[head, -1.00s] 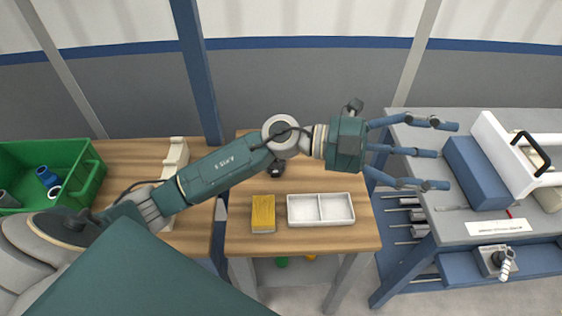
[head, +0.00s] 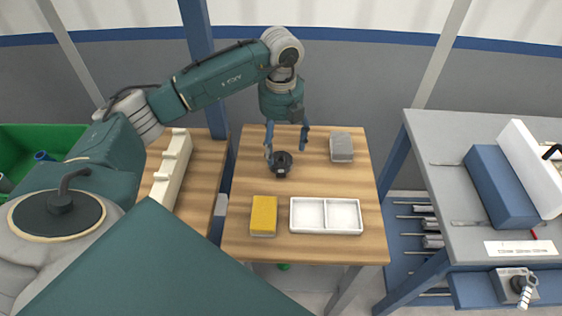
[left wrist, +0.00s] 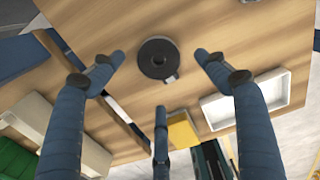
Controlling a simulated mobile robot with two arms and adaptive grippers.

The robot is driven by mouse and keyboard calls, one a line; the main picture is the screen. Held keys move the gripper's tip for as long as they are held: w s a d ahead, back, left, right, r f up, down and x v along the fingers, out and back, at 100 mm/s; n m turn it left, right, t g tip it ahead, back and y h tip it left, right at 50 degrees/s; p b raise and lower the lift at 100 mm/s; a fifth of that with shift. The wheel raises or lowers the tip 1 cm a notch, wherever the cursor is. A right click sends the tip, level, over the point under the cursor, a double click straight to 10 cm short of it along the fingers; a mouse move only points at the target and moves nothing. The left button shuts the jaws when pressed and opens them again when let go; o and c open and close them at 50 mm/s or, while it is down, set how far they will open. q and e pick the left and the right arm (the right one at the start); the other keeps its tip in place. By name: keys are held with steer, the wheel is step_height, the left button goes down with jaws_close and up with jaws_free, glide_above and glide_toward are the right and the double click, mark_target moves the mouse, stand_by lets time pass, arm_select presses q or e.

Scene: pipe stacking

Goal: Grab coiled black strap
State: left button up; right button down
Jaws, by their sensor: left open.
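The coiled black strap (head: 281,164) lies on the small wooden table (head: 310,177). My left gripper (head: 287,146) points down just above and behind the strap. Its blue fingers are open, and in the left wrist view (left wrist: 158,85) they spread on either side of the strap and below it, with nothing held. My right gripper is not in view.
A yellow block (head: 264,211) and a white two-compartment tray (head: 326,215) lie in front of the strap. A grey block (head: 341,147) is to its right. A cream rack (head: 172,172) stands left; a grey workbench (head: 450,140) stands right. Table between is clear.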

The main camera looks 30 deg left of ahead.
mark_target(281, 160)
arm_select(q)
step_height(281, 160, down, 5)
steer(key=shift+p, duration=0.75)
steer(key=shift+f, duration=0.4)
steer(key=shift+c, duration=0.5)
steer(key=c, duration=1.1)
